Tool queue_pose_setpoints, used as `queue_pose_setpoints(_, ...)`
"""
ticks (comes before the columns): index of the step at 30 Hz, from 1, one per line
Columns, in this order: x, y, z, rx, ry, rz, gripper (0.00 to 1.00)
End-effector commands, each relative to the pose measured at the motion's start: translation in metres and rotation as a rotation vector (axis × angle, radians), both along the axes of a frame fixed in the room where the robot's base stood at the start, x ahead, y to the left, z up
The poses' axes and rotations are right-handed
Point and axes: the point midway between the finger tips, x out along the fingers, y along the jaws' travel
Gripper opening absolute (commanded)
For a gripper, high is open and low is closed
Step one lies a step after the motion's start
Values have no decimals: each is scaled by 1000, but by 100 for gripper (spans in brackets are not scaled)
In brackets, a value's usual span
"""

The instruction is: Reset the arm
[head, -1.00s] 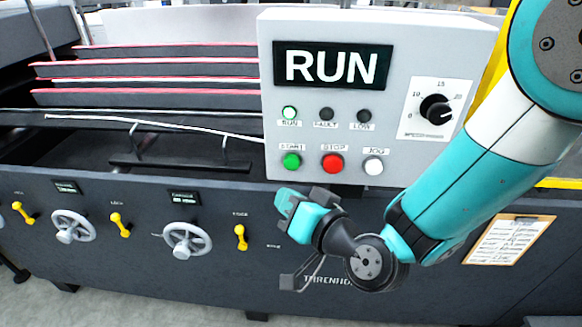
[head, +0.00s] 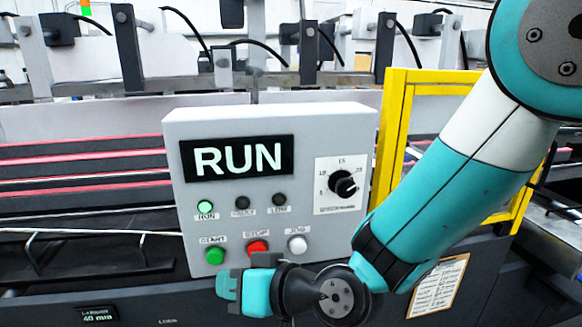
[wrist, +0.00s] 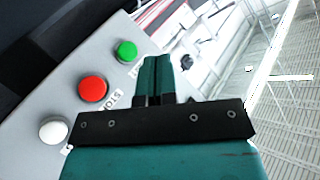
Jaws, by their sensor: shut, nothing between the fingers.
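My gripper (head: 228,285) is shut and empty. In the head view it is in front of the lower edge of the grey control box (head: 150,0), just below the start and stop buttons. The box's display (head: 237,158) reads RUN and the RUN lamp (head: 204,207) is lit green. The green start button (head: 214,256), red stop button (head: 257,247) and white jog button (head: 297,245) sit in a row. In the wrist view the shut fingers (wrist: 155,78) point past the green button (wrist: 125,51), with the red button (wrist: 93,89) and white button (wrist: 53,130) to their left.
A dial (head: 343,184) is on the right of the box. A yellow frame (head: 398,125) stands right of the box, behind my arm. A clipboard (head: 437,285) hangs on the dark machine front. Red-edged belts (head: 85,150) run at left.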

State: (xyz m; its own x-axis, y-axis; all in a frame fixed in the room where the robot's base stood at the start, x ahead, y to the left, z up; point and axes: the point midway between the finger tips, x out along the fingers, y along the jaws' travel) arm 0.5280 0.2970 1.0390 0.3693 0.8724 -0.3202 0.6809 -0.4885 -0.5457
Motion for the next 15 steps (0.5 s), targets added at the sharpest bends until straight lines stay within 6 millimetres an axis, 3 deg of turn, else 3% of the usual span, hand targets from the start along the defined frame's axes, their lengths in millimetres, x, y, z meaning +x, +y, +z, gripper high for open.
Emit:
queue_pose_setpoints(1, -1, -18, 18, -54, 8, 28, 0)
queue_pose_setpoints(6, -27, -88, 43, -303, 98, 115, 0)
queue_pose_setpoints(12, -75, -182, 59, -592, 252, 139, 0)
queue_pose_setpoints(15, -100, -217, 62, -697, 328, 135, 0)
